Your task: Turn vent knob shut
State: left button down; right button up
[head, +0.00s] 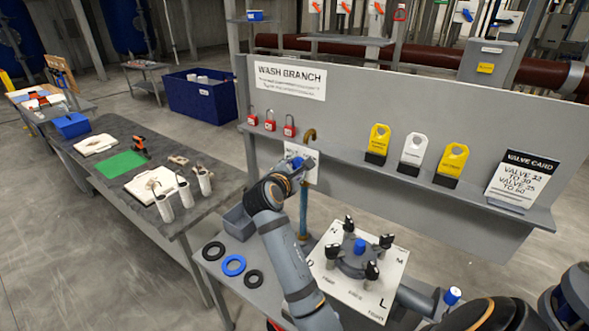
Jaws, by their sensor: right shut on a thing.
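My right gripper (299,167) is at the left part of the grey wash branch panel, in front of a small white plate (311,153) on a brass pipe (304,212). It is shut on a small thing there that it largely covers. A bit of blue shows at the fingers, which fits a knob, but its shape and turn angle are hidden. The lettering on the white plate is mostly covered. My left gripper is not in view.
A grey shelf holds red padlocks (269,121), yellow and white tags (411,152) and a valve card (521,181). Below are a white plate with black knobs (378,296) and three rings (233,265). A dark workbench (125,205) stands left.

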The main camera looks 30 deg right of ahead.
jog(key=shift+r, duration=0.1)
dwell(0.3)
jog(key=o, duration=1.1)
jog(key=shift+d, duration=0.1)
jog(key=shift+o, duration=0.2)
notch_tip(320, 180, up, 10)
